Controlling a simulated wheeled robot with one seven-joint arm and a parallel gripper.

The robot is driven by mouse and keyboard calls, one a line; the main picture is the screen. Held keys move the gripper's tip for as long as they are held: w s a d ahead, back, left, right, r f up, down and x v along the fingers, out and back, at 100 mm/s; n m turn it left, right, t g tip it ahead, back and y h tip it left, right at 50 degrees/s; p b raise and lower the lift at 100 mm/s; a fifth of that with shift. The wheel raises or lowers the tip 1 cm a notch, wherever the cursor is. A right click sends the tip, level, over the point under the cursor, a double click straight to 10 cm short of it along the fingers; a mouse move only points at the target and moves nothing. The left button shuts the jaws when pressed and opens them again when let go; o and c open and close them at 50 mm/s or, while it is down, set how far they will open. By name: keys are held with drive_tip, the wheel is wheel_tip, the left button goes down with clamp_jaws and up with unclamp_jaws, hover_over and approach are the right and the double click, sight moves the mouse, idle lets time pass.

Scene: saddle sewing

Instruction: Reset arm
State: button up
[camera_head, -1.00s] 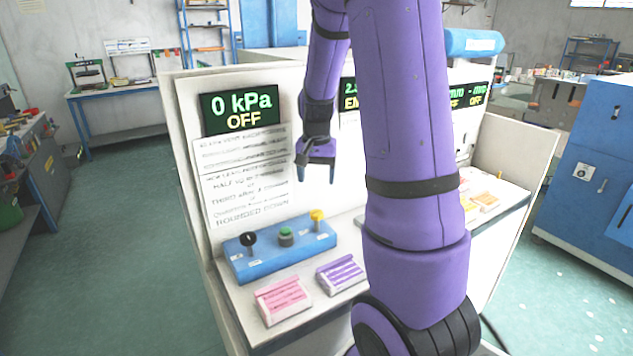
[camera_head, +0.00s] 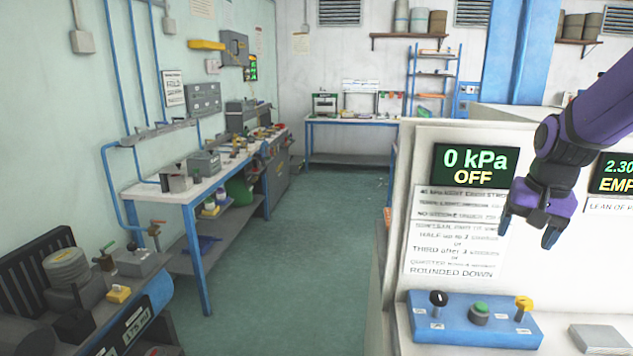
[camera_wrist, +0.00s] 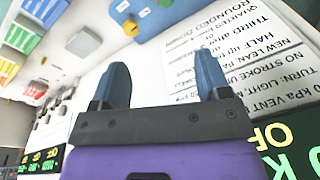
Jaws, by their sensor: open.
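My purple arm enters from the right in the head view. My gripper (camera_head: 532,226) has blue fingers and hangs in the air in front of the white panel, to the right of the printed notice (camera_head: 455,232). In the wrist view my gripper (camera_wrist: 164,85) shows its two blue fingers apart with nothing between them. The 0 kPa OFF display (camera_head: 474,166) is above the notice. The blue control box (camera_head: 455,325) with a black lever, a green button and a yellow lever is below my gripper, apart from it.
A grey block (camera_head: 598,339) lies on the ledge right of the control box. A long workbench (camera_head: 180,195) with tools runs along the left wall. A compressor-like machine (camera_head: 90,290) is at the front left. The green floor (camera_head: 290,250) between is clear.

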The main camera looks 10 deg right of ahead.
drive_tip(key=s+a+r+n+t, duration=0.1)
drive_tip(key=s+a+r+n, duration=0.2)
drive_tip(key=s+a, duration=0.3)
drive_tip(key=s+a+r+n+t, duration=0.2)
drive_tip(key=s+a+r+n, duration=0.2)
drive_tip(key=s+a, duration=0.3)
drive_tip(key=s+r, duration=0.1)
drive_tip(key=s, duration=0.1)
drive_tip(key=shift+s+a+r, duration=0.2)
drive_tip(key=shift+s+r, duration=0.1)
drive_tip(key=shift+r, duration=0.05)
